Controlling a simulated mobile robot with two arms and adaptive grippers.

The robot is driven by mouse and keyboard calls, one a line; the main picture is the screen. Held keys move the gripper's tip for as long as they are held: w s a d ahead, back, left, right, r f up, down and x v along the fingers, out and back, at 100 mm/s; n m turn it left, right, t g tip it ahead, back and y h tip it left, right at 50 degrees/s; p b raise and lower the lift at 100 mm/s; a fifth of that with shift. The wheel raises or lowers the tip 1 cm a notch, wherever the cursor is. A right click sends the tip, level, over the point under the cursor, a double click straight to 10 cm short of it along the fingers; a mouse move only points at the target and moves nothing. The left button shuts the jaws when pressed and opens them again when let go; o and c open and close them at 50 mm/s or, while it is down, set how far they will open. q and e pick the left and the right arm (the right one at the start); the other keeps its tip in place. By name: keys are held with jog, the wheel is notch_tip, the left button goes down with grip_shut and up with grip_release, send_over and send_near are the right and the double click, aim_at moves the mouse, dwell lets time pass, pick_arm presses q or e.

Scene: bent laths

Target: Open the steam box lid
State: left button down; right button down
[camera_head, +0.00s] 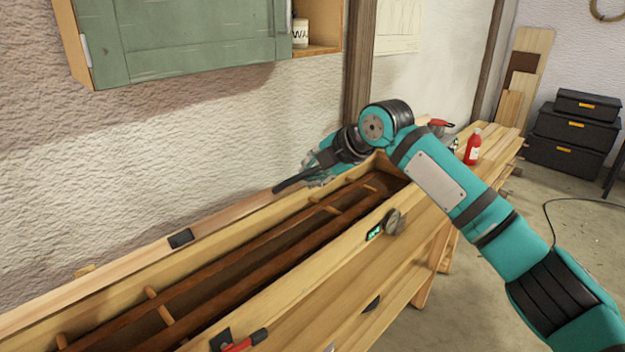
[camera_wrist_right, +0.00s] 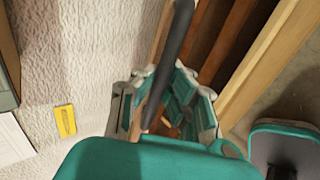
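The steam box (camera_head: 290,255) is a long wooden trough along the wall, with its top open. Its inside shows dark laths and several short dowels. The lid (camera_head: 130,262) seems to be the long board tipped back along the wall side, with a black plate on it. My right gripper (camera_head: 318,168) is at the far end of the box, by a dark bar-like handle (camera_head: 292,182). In the right wrist view its fingers (camera_wrist_right: 168,110) stand apart, with the dark handle (camera_wrist_right: 172,65) passing between or in front of them; contact is unclear. My left gripper is out of view.
A green wall cabinet (camera_head: 180,40) hangs above the box. A red bottle (camera_head: 473,147) stands on the bench beyond my right arm. A gauge (camera_head: 392,222) and a red-handled clamp (camera_head: 240,341) are on the front wall. Black toolboxes (camera_head: 573,135) stand at the back right.

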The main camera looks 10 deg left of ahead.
jog(key=w+a+r, duration=0.1)
jog(key=r, duration=0.1)
jog(key=w+a+r, duration=0.1)
jog(key=r, duration=0.1)
jog(key=w+a+r, duration=0.1)
jog(key=a, duration=0.1)
jog(key=shift+r, duration=0.4)
jog(key=shift+w, duration=0.1)
